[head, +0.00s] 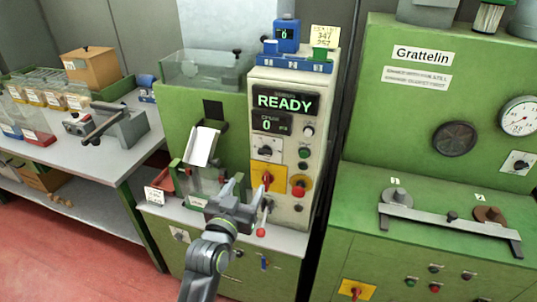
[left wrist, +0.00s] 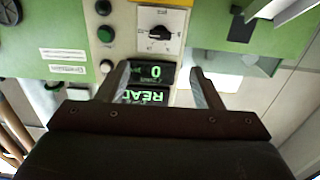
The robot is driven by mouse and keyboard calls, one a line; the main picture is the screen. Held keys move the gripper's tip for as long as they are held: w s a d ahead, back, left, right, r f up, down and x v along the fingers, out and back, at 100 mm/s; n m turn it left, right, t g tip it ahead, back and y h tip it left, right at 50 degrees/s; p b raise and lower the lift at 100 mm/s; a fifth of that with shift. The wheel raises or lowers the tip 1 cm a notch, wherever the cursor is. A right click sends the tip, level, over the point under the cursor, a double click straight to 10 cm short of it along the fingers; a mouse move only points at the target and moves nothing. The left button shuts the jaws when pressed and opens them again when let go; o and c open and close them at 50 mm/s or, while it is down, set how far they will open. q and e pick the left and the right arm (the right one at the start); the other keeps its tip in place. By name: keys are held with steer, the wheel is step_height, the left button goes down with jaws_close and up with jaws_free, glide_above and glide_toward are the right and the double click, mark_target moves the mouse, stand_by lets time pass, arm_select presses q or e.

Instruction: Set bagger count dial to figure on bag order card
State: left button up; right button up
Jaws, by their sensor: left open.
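The bagger's cream control panel (head: 283,140) shows a READY display (head: 285,102) and a count display (head: 272,123) reading 0. Below them is a white plate with a black dial (head: 265,150), also in the left wrist view (left wrist: 158,33), where the panel appears upside down. A pale yellow card (head: 325,37) with handwritten-looking figures stands on top of the machine; I cannot read them surely. My left gripper (head: 243,190) is open and empty in front of the panel's lower part. Its fingers (left wrist: 161,72) frame the displays in the wrist view, apart from the dial.
A small blue counter (head: 286,35) sits on top. A green Grattelin machine (head: 440,130) stands right; a side table (head: 75,150) left.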

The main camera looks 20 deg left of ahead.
mark_target(264, 154)
arm_select(q)
steer(key=w, duration=0.5)
steer(key=w+p, duration=0.1)
steer(key=w, duration=0.3)
steer(key=w+p, duration=0.1)
steer(key=w, duration=0.4)
steer(key=shift+w+d, duration=0.25)
steer(key=shift+w, duration=0.1)
steer(key=c, duration=1)
